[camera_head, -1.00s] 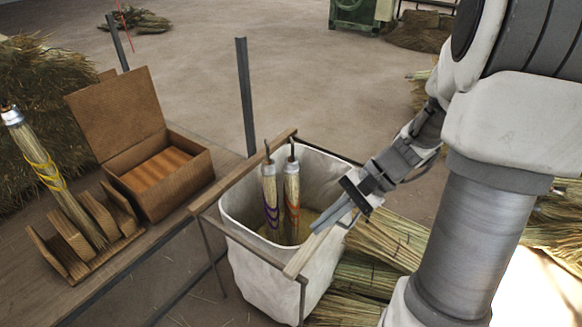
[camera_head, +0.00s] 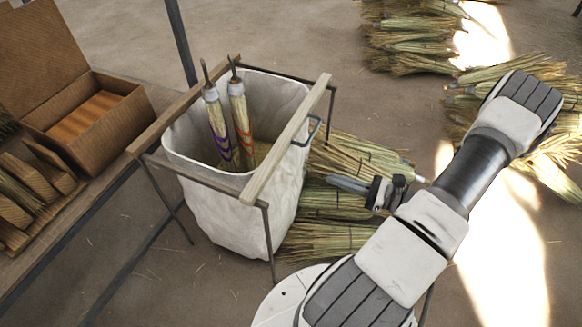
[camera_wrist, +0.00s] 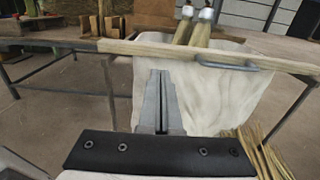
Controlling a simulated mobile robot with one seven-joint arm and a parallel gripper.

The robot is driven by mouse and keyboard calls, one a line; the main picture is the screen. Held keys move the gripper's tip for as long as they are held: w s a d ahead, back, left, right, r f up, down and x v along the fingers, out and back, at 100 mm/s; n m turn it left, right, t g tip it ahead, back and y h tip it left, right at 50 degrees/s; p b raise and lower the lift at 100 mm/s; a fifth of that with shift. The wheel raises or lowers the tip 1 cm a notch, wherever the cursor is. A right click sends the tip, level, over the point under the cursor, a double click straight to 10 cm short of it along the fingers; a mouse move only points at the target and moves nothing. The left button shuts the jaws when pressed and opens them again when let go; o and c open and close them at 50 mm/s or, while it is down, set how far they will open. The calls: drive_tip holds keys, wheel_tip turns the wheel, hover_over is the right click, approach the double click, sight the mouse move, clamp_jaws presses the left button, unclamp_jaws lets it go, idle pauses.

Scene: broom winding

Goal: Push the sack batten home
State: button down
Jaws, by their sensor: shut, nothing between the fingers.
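The pale wooden batten (camera_head: 285,146) lies along the right side of the white sack (camera_head: 228,215), on its metal frame. Its far end sticks up past the frame's back corner. A grey metal handle (camera_head: 315,131) sits on its outer side. In the wrist view the batten (camera_wrist: 150,48) crosses the top of the picture, with the handle (camera_wrist: 228,66) to the right of my fingers. My gripper (camera_head: 332,181) is shut and empty, outside the sack to the right of the batten, and looks apart from it. In the wrist view my gripper (camera_wrist: 160,78) points at the sack's side, below the batten.
Two brooms (camera_head: 218,130) stand in the sack. Straw bundles (camera_head: 330,205) lie on the floor beneath my gripper. Open floor lies behind the sack.

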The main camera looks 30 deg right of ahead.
sight(278, 160)
drive_tip(key=b+x, duration=0.3)
drive_tip(key=x, duration=1)
drive_tip(key=shift+w+a+f, duration=0.15)
drive_tip(key=shift+w+a, duration=0.15)
drive_tip(key=shift+w, duration=0.05)
drive_tip(key=p+x, duration=0.2)
drive_tip(key=x, duration=1.4)
drive_tip(key=shift+r, duration=0.25)
drive_tip(key=shift+w+a, duration=0.15)
drive_tip(key=shift+w, duration=0.05)
